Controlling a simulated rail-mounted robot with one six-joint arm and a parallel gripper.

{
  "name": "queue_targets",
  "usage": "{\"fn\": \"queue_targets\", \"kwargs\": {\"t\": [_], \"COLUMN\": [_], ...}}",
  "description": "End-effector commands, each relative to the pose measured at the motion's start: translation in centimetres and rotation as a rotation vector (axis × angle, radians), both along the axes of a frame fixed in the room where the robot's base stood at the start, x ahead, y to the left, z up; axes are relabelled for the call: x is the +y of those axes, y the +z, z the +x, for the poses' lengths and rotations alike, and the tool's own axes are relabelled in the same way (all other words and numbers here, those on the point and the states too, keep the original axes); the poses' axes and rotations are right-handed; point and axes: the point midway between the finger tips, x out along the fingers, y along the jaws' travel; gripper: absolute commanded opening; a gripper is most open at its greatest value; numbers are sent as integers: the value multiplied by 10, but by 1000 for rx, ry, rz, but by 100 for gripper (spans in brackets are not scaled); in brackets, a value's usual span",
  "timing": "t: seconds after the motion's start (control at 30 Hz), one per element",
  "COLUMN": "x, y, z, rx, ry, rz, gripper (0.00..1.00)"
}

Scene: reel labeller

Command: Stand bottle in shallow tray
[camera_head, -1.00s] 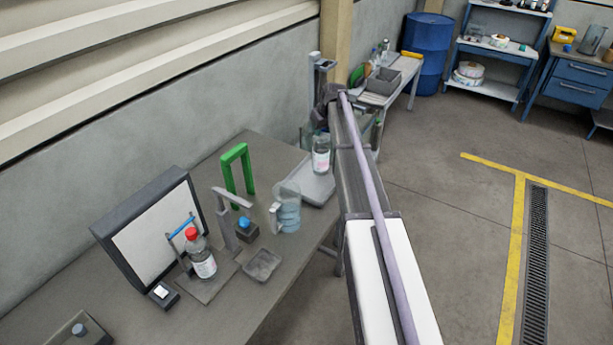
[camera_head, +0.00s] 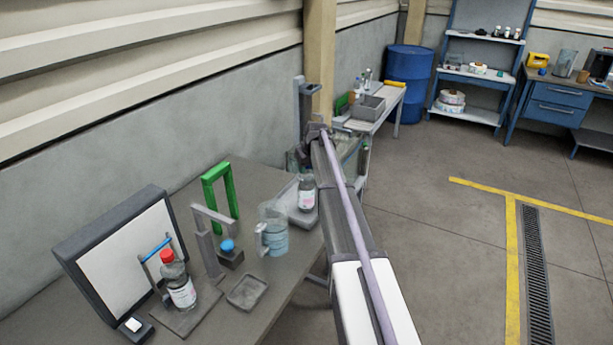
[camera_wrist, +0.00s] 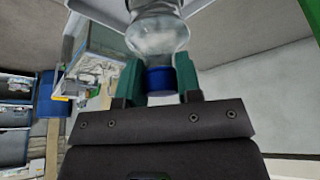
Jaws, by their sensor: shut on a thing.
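A clear bottle with a white and pink label (camera_head: 306,195) is upright over the grey shallow tray (camera_head: 283,203) on the bench. I cannot tell whether its base touches the tray floor. My gripper (camera_wrist: 159,82) is shut on this bottle at its blue cap (camera_wrist: 159,79), with one green finger on each side. The bottle's clear body (camera_wrist: 158,35) extends beyond the fingers in the wrist view, where pale tray edges (camera_wrist: 92,9) show around it. In the head view my arm hides the fingers and cap.
A clear blue-tinted jug (camera_head: 273,238) stands close in front of the tray. A green frame (camera_head: 208,198), a grey stand with a blue knob (camera_head: 228,247), a red-capped bottle (camera_head: 177,282) and a small dish (camera_head: 247,291) share the bench. The floor at right is clear.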

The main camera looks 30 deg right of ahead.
Motion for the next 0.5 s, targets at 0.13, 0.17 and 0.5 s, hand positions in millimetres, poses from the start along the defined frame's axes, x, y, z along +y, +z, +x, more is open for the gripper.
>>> {"fn": "queue_targets", "kwargs": {"t": [0.13,0.17,0.5], "x": [0,0,0], "y": [-1,-1,-4], "z": [0,0,0], "rx": [0,0,0], "ry": [0,0,0], "rz": [0,0,0], "gripper": [0,0,48]}}
